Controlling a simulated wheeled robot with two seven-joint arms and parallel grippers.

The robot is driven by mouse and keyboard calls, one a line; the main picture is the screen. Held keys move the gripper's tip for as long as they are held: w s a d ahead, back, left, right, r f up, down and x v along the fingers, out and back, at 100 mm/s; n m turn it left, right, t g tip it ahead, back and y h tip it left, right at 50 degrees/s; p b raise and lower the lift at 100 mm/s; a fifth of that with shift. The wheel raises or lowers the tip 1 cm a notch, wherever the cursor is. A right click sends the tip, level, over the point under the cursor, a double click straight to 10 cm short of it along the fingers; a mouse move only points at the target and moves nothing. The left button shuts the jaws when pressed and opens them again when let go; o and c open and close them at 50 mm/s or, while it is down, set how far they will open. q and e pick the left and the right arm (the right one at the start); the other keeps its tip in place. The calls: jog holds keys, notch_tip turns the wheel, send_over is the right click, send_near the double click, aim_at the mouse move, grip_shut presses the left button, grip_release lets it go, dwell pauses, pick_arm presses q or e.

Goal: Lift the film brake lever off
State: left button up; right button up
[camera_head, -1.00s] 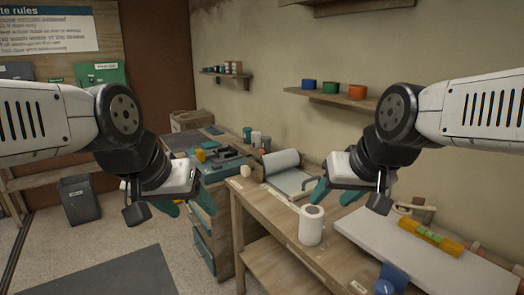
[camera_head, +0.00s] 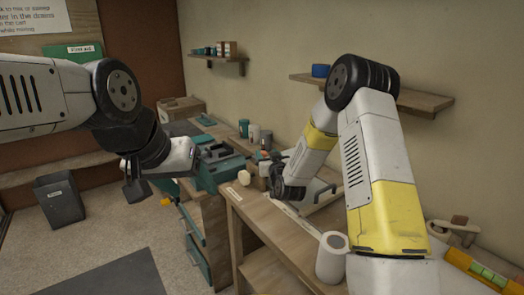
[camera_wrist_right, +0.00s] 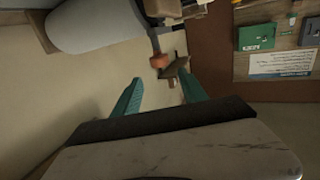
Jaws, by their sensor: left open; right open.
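In the right wrist view, a small dark piece with an orange end (camera_wrist_right: 160,61) shows beyond my fingertips, beside a grey film roll (camera_wrist_right: 100,22). It may be the brake lever, but I cannot tell surely. My right gripper (camera_wrist_right: 160,92) is open, its teal fingers apart with nothing between them, and the piece appears apart from them. In the head view my right arm reaches over the bench and hides most of the film roll and its holder; the fingertips are not clear there. My left gripper (camera_head: 172,180) is open and empty, left of the bench, with its fingers partly hidden.
A white roll (camera_head: 332,258) stands on the wooden bench (camera_head: 275,222) near my right arm. A cream knob-like piece (camera_head: 244,177) lies by the bench's back left corner. A teal case (camera_head: 222,170) is behind. A wall shelf (camera_head: 415,101) hangs behind the right arm.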

jog(key=shift+w+a+f+t, duration=0.1)
jog(key=shift+f+t, duration=0.05)
jog(key=shift+f, duration=0.3)
jog(key=shift+w+a+f+t, duration=0.1)
jog(key=shift+f+t, duration=0.05)
jog(key=shift+f, duration=0.25)
jog(key=x, duration=0.7)
jog(key=shift+w+a+r, duration=0.1)
jog(key=shift+w+a, duration=0.05)
jog(key=shift+w, duration=0.05)
jog(key=shift+c, duration=0.4)
grip_shut()
